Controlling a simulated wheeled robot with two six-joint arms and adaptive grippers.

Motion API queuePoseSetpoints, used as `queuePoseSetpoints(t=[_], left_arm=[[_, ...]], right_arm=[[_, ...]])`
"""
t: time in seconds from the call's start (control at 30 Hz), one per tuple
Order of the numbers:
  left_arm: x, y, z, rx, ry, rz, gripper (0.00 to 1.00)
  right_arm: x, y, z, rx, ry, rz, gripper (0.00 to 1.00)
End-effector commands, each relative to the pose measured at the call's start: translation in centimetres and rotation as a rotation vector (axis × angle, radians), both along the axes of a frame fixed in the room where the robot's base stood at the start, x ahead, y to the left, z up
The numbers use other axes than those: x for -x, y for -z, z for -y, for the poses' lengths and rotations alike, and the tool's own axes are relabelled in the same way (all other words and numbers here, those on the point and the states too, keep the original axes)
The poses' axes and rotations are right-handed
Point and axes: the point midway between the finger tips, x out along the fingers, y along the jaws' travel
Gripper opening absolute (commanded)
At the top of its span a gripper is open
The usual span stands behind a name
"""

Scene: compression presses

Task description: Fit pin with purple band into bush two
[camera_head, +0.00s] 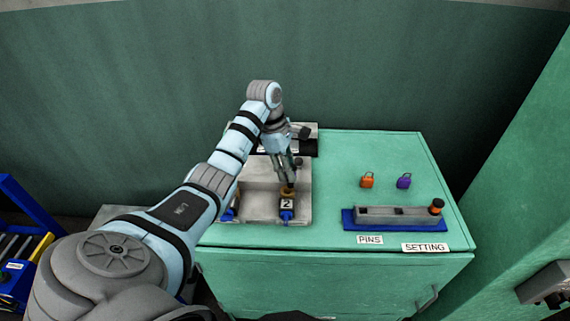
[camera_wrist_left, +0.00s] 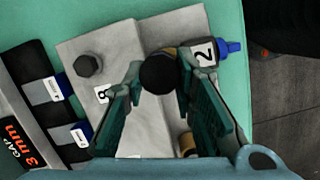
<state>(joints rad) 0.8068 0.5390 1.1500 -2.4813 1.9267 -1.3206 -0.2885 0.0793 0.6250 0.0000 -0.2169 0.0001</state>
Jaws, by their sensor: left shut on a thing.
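My left gripper (camera_head: 288,176) points down just above the bush with the "2" label (camera_head: 286,203) on the grey fixture. In the left wrist view its two teal fingers are shut on a pin, seen end-on as a dark round head (camera_wrist_left: 158,73). The pin's band colour is hidden, and I cannot tell how far its lower end is in the bush. The "2" label (camera_wrist_left: 205,53) is beside the pin in that view, with a blue fitting (camera_wrist_left: 230,47) by it. My right gripper is not in view.
A grey pin rack (camera_head: 380,214) on a blue base holds an orange-banded pin (camera_head: 437,206) at its right end. A bolt head (camera_wrist_left: 88,65) rises from the fixture.

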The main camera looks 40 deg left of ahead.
Motion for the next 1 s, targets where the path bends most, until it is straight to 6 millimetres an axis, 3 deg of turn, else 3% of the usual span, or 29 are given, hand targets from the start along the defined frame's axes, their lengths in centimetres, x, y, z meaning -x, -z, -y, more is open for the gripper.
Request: queuePoseSetpoints(t=[0.17,0.4,0.7,1.0], left_arm=[[0.0,0.2,0.0,0.000,-0.001,0.000,0.00],[0.1,0.1,0.0,0.000,-0.001,0.000,0.00],[0.0,0.1,-0.1,0.000,-0.001,0.000,0.00],[0.0,0.1,-0.1,0.000,-0.001,-0.001,0.00]], right_arm=[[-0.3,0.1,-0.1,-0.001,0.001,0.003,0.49],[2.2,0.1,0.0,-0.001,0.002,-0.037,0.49],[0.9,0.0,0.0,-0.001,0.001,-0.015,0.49],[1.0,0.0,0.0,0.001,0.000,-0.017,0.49]])
